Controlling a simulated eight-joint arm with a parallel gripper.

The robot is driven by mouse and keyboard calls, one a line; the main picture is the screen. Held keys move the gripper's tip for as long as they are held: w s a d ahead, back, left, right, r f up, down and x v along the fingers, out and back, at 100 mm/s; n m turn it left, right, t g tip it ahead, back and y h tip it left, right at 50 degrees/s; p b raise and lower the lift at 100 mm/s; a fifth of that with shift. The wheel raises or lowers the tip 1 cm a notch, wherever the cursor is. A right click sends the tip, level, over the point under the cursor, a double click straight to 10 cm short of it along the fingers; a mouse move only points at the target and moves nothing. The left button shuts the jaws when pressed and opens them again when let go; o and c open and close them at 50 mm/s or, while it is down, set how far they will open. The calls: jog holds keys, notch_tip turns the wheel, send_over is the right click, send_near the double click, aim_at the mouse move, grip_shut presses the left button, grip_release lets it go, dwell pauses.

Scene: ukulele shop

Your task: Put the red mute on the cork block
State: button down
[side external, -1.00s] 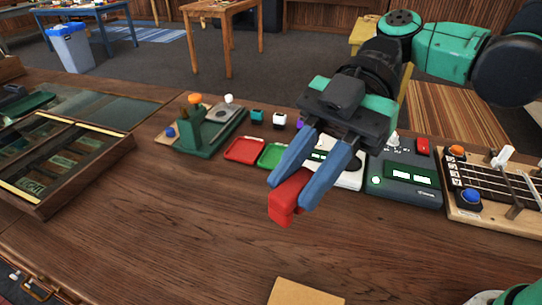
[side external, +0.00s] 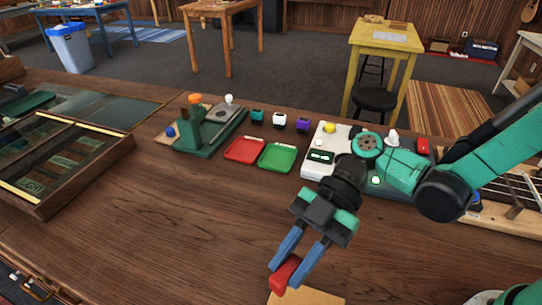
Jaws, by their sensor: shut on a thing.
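My gripper (side external: 295,268) has blue fingers and is shut on the red mute (side external: 284,274). The mute is low in the side external view, at the left edge of the cork block (side external: 312,298). The cork block is a flat tan piece at the bottom edge of the picture, partly cut off. The mute overlaps the block's upper left corner in the picture. I cannot tell whether it touches the block or hangs above it.
A red tray (side external: 246,150) and a green tray (side external: 278,157) lie farther back. Behind them stand several small coloured blocks. A white device (side external: 322,160) stands beside my arm, and a wooden case (side external: 62,165) sits at left. The table's middle left is clear.

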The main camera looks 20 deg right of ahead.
jog(key=shift+f, duration=0.9)
jog(key=c, duration=0.7)
grip_release()
jog(key=shift+o, duration=0.2)
